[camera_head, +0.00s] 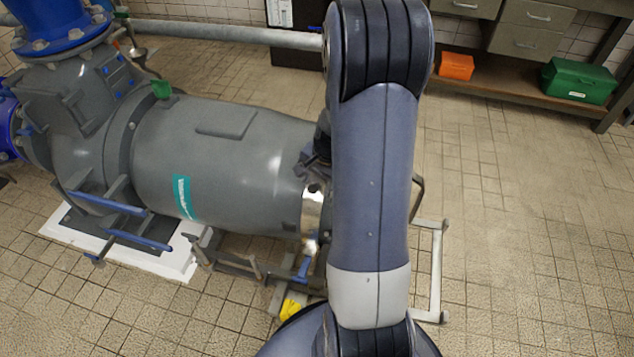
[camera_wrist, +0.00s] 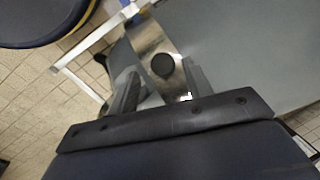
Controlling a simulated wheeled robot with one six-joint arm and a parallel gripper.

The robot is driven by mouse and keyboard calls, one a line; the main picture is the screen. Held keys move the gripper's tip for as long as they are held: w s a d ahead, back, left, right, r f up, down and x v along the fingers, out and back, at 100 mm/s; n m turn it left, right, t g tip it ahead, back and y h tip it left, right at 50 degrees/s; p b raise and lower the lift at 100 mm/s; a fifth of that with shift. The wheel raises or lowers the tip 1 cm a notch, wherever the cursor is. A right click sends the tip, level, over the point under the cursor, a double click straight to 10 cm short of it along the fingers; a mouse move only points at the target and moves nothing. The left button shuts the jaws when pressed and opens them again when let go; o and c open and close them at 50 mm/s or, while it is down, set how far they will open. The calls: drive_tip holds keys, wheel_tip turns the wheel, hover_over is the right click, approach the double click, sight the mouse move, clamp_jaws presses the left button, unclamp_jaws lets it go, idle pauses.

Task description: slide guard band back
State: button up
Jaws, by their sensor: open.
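The guard band is a shiny metal strip (camera_head: 312,212) around the right end of the grey pump-motor body, partly hidden behind my arm in the head view. In the wrist view the band (camera_wrist: 147,36) shows bright and reflective, with a round black knob (camera_wrist: 163,66) on it. My gripper (camera_wrist: 161,77) is open. Its two fingers stand on either side of the knob in that view. I cannot tell whether either finger touches it. In the head view my gripper is mostly hidden by my arm.
The grey motor body (camera_head: 225,150) lies on a metal frame (camera_head: 437,270) over the tiled floor. A horizontal grey pipe (camera_head: 225,34) runs behind it. An orange box (camera_head: 456,66) and a green case (camera_head: 579,80) sit on a low shelf. The floor at right is clear.

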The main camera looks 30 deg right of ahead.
drive_tip(key=p+v, duration=0.2)
drive_tip(key=v, duration=0.7)
drive_tip(key=shift+r, duration=0.1)
drive_tip(key=b+x, duration=0.3)
drive_tip(key=x, duration=0.8)
drive_tip(key=shift+w+a+r, duration=0.15)
drive_tip(key=shift+w+a, duration=0.3)
drive_tip(key=shift+w, duration=0.05)
